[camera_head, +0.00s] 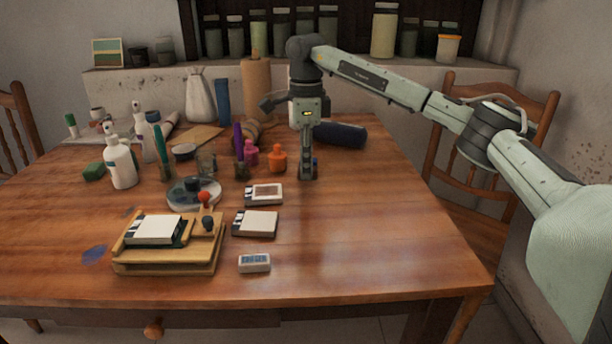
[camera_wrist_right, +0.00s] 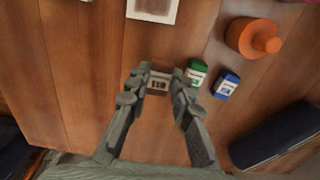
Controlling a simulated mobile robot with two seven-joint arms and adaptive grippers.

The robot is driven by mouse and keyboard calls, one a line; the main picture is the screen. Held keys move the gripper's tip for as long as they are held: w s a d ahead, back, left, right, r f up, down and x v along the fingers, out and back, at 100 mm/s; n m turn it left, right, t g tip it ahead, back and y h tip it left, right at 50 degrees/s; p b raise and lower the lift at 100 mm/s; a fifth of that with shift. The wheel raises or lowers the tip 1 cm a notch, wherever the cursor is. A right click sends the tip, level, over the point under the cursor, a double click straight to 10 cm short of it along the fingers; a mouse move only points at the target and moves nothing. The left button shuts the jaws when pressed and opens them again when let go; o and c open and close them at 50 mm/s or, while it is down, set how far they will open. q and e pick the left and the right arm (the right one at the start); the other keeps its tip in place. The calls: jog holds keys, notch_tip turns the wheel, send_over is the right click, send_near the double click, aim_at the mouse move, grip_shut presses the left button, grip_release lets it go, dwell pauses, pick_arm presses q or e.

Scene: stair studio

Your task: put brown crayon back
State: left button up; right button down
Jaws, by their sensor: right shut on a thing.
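My right gripper (camera_head: 308,174) reaches down over the table, right of the orange bottle (camera_head: 277,158). In the right wrist view its fingers (camera_wrist_right: 158,84) are shut on a small brown piece with a pale label, which looks like the brown crayon (camera_wrist_right: 158,86). The fingers hide its sides, and I cannot tell whether it touches the table. A green crayon (camera_wrist_right: 196,72) and a blue crayon (camera_wrist_right: 227,84) with pale labels stand just right of the fingers in that view. In the head view the fingers mostly hide these small pieces. My left gripper is not in view.
A dark blue roll (camera_head: 340,134) lies behind and right of the gripper. Left are a white-framed card (camera_head: 264,194), a wooden tray (camera_head: 168,266), a palette (camera_head: 181,198) and several bottles. The table's right front (camera_head: 390,240) is clear.

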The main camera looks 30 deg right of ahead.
jog(key=shift+f, duration=1.6)
jog(key=shift+f, duration=0.2)
jog(key=c, duration=1.6)
grip_release()
notch_tip(320, 180, up, 12)
jog(key=shift+r, duration=0.25)
